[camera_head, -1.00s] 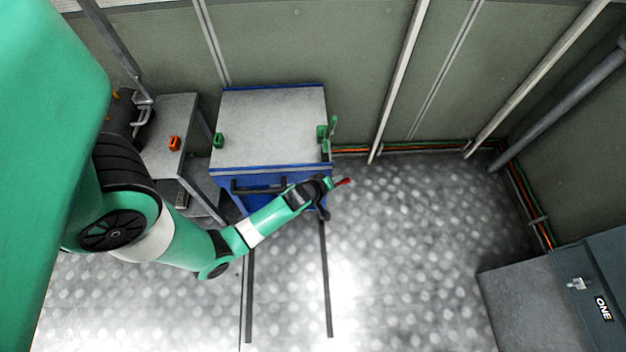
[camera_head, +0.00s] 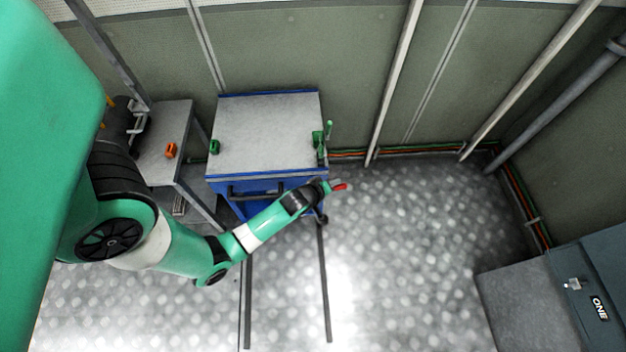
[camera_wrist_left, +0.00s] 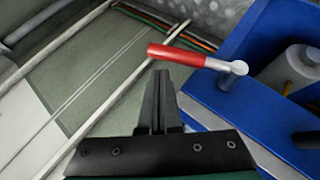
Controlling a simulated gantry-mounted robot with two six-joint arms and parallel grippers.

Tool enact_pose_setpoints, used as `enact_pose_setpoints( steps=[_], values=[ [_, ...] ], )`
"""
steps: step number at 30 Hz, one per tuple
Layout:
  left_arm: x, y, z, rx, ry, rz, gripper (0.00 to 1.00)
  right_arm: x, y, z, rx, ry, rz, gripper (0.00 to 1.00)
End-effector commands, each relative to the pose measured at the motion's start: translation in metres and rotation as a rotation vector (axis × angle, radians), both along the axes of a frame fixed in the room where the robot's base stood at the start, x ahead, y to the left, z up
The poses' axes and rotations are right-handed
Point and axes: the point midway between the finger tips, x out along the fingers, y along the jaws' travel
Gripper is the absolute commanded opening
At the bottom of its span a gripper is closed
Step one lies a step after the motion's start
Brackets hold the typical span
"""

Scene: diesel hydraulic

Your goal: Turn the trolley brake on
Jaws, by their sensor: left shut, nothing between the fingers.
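The trolley is a blue cart with a grey top (camera_head: 268,130) against the back wall. A lever with a red handle (camera_head: 340,187) sticks out at its front right corner. In the left wrist view the red handle (camera_wrist_left: 188,57) joins a silver metal arm on the blue trolley body (camera_wrist_left: 257,110). My left gripper (camera_head: 326,186) is beside the lever at that corner. In the left wrist view its dark fingers (camera_wrist_left: 158,88) are shut and empty, with their tips close below the red handle; contact cannot be told. My right gripper is not in view.
Green clamps (camera_head: 318,142) sit on the trolley's top edges. A grey side table (camera_head: 163,130) with an orange item (camera_head: 171,150) stands left. Dark rails (camera_head: 325,280) run along the floor. Open floor (camera_head: 420,240) lies right, up to a grey cabinet (camera_head: 520,300).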

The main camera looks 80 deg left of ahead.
Motion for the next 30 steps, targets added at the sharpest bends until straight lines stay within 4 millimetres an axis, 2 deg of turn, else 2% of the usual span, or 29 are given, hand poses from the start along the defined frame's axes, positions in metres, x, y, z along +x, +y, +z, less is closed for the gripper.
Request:
enact_pose_setpoints(
  steps=[1,4,5,9,15,20,30],
  values=[
    [-0.001,0.001,0.017,0.0,-0.001,0.0,0.0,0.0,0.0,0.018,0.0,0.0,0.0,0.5],
    [-0.003,0.002,0.04,0.001,-0.001,-0.005,0.0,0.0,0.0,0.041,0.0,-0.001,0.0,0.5],
    [-0.006,-0.002,0.041,0.001,-0.001,-0.009,0.0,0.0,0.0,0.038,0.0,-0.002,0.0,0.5],
    [-0.019,-0.025,0.068,0.003,-0.001,-0.012,0.0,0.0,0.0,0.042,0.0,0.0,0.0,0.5],
    [-0.032,-0.045,0.097,0.003,-0.001,-0.011,0.0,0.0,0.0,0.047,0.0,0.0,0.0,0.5],
    [-0.036,-0.051,0.105,0.002,0.0,-0.009,0.0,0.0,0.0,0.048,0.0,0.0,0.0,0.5],
    [-0.036,-0.051,0.105,0.002,0.001,-0.007,0.0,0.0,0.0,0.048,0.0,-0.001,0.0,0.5]
  ],
)
